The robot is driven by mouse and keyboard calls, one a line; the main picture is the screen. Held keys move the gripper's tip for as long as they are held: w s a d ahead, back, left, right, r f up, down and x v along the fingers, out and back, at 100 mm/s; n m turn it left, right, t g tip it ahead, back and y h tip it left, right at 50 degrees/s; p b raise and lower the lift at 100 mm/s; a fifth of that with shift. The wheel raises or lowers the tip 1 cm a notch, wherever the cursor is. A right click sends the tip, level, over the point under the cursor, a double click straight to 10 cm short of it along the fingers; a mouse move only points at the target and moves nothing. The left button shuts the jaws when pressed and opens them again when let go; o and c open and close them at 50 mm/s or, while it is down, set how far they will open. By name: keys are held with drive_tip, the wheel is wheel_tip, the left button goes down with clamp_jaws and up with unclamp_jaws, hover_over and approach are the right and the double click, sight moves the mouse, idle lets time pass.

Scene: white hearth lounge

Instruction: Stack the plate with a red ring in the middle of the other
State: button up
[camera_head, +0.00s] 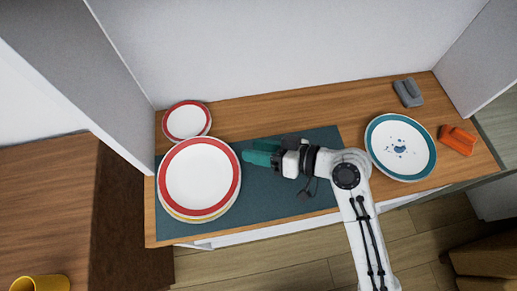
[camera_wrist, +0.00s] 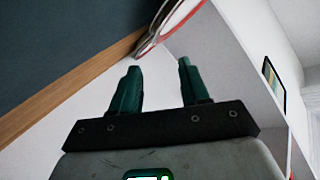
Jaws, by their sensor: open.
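A large white plate with a red ring (camera_head: 199,178) lies at the left of the counter, partly on the dark mat. It rests on another plate with a yellowish rim (camera_head: 205,219), mostly hidden beneath it. A smaller red-ringed plate (camera_head: 186,120) lies behind, with another plate edge showing under it. A plate with a teal ring (camera_head: 400,148) lies at the right. My gripper (camera_head: 250,155) is over the mat, just right of the large red-ringed plate, pointing at it. In the wrist view my gripper (camera_wrist: 158,66) is open and empty, and a red plate rim (camera_wrist: 170,24) shows beyond the fingertips.
An orange object (camera_head: 457,140) and a grey object (camera_head: 408,92) lie at the right end of the counter. White panels stand behind and at both sides. A yellow mug (camera_head: 40,284) is at bottom left.

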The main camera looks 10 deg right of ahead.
sight(214, 143)
drive_tip(key=shift+a, duration=0.1)
drive_tip(key=p+x, duration=0.1)
drive_tip(key=x, duration=0.9)
drive_tip(key=shift+w+a+f, duration=0.15)
drive_tip(key=shift+a, duration=0.05)
clamp_jaws()
drive_tip(key=shift+o, duration=0.4)
unclamp_jaws()
drive_tip(key=b+v, duration=0.1)
drive_tip(key=v, duration=0.9)
drive_tip(key=shift+d, duration=0.3)
